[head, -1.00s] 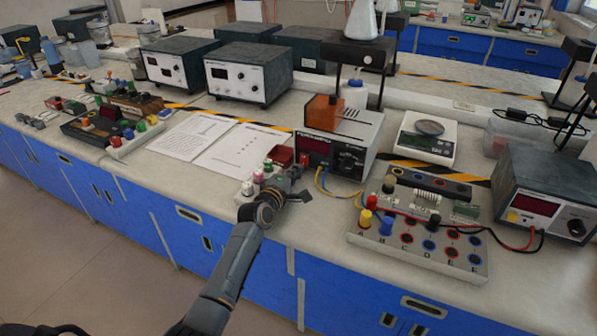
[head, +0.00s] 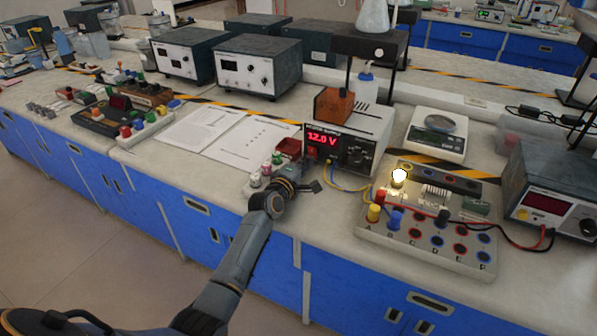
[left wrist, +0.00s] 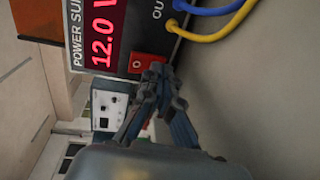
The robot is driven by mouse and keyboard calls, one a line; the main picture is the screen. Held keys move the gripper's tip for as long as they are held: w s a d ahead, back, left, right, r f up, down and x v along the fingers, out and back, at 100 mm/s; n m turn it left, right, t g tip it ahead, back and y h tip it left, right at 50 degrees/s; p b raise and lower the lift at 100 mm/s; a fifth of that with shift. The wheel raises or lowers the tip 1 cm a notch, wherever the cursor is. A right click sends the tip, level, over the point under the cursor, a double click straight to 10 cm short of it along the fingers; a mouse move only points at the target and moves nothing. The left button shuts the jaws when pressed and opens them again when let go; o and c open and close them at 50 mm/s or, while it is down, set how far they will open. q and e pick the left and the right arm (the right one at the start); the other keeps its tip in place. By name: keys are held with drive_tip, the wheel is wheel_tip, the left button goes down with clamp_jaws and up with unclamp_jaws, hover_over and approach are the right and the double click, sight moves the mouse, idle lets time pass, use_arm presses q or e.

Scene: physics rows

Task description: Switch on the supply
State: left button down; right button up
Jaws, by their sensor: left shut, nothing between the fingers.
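The power supply (head: 368,125) stands on the bench with its red display (head: 322,138) lit at 12.0 V. In the left wrist view the supply's lit display (left wrist: 102,35) is large and turned on its side. The red switch (head: 312,153) is below the display; it also shows in the left wrist view (left wrist: 147,62), partly behind the fingertips. My left gripper (head: 315,187) is shut and empty in front of the supply. In the left wrist view its fingertips (left wrist: 160,76) overlap the switch's edge; I cannot tell whether they touch it. My right gripper is not in view.
A terminal board (head: 425,245) with a glowing bulb (head: 398,177) and wires stands to the right of the supply. A balance (head: 437,146) is behind it. Papers (head: 235,145) lie left of the supply. Small coloured-top bottles (head: 266,170) stand close to my left gripper.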

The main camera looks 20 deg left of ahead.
use_arm(q)
drive_tip(key=s, duration=0.3)
drive_tip(key=s+r, duration=0.1)
drive_tip(key=s, duration=0.7)
drive_tip(key=shift+s+a+r, duration=0.2)
